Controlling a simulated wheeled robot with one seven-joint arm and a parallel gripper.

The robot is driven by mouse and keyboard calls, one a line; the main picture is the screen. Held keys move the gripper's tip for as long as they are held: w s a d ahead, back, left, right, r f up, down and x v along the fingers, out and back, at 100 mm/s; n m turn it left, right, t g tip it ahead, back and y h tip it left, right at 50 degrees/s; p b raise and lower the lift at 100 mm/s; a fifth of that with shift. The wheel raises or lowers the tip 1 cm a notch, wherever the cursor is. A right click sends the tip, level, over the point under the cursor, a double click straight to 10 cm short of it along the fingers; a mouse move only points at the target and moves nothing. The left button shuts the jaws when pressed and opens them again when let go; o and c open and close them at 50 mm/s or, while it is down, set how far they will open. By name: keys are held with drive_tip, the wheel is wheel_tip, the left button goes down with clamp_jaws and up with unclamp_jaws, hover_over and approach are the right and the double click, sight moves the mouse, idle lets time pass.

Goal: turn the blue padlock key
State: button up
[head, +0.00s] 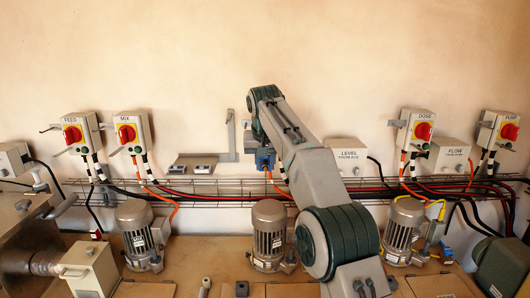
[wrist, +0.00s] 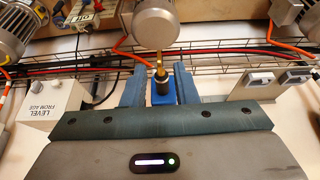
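In the wrist view, a blue block (wrist: 162,97), which looks like the padlock body, shows between the fingers of my gripper (wrist: 160,82). A dark cylinder with a brass-coloured stem (wrist: 157,66) stands in front of it; I cannot tell whether this is the key. The two blue-grey fingers stand apart on either side of the block. Whether they touch it is unclear. In the head view my arm reaches to the wall and hides most of this spot. A small blue box (head: 265,158) shows beside the arm, above an orange cable.
Switch boxes with red knobs hang on the wall: FEED (head: 78,133), MIX (head: 133,132), DOSE (head: 417,130) and PUMP (head: 500,130). A wire cable tray (head: 230,189) runs below. Several grey motors, including one in the middle (head: 268,235), stand on the bench. A LEVEL box (head: 348,162) is right of my arm.

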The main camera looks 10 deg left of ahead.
drive_tip(key=shift+v, duration=2.65)
